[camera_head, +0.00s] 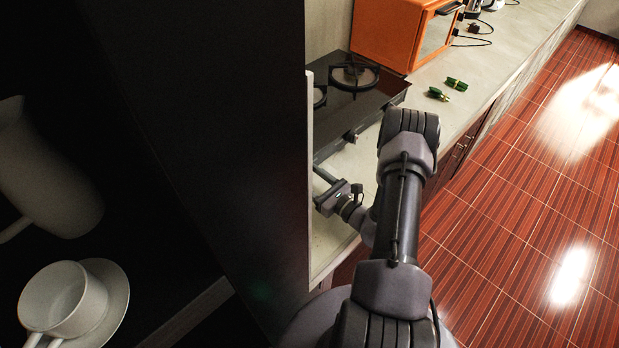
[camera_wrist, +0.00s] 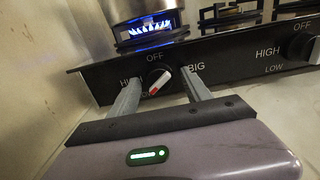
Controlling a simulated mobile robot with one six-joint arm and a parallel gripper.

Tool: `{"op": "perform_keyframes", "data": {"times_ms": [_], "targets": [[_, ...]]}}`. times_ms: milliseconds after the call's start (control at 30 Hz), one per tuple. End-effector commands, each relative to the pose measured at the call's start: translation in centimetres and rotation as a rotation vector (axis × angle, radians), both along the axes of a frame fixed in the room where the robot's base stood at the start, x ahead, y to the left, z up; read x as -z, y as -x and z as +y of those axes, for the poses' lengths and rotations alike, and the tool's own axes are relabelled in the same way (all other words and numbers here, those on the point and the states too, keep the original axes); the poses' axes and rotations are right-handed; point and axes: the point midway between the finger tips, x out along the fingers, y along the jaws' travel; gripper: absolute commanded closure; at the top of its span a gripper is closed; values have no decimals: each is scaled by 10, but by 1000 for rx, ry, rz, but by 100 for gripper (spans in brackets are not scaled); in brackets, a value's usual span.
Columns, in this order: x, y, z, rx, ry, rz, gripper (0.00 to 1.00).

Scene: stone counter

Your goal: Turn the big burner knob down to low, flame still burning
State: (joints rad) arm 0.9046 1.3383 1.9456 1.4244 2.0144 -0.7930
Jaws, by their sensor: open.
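The big burner knob (camera_wrist: 159,78) is black with a white and red pointer, on the stove's dark front panel (camera_wrist: 228,52). Its red tip points down and left, towards the partly hidden lettering below the knob. OFF is above it, HIGH at left and BIG at right. Blue flames (camera_wrist: 150,28) burn on the burner behind it. My gripper (camera_wrist: 162,80) is open, one finger on each side of the knob; I cannot tell whether they touch it. In the head view my gripper (camera_head: 324,188) is at the stove's near end, its tips partly hidden by the cabinet edge.
A second knob (camera_wrist: 301,47) with HIGH and LOW labels is to the right. The stove (camera_head: 372,107) has another burner (camera_head: 354,75). An orange oven (camera_head: 398,35) and green items (camera_head: 438,93) stand beyond. A dark cabinet panel (camera_head: 225,110) closes off the left.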

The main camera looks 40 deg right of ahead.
Motion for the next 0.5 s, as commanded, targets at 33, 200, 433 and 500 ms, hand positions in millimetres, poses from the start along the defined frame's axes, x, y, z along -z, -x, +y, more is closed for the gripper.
{"op": "perform_keyframes", "data": {"times_ms": [33, 200, 433, 500], "targets": [[0, 0, 0, 0, 0, 0, 47], [0, 0, 0, 0, 0, 0, 80], [0, 1, 0, 0, 3, 0, 100], [1, 0, 0, 0, 11, -2, 100]]}}
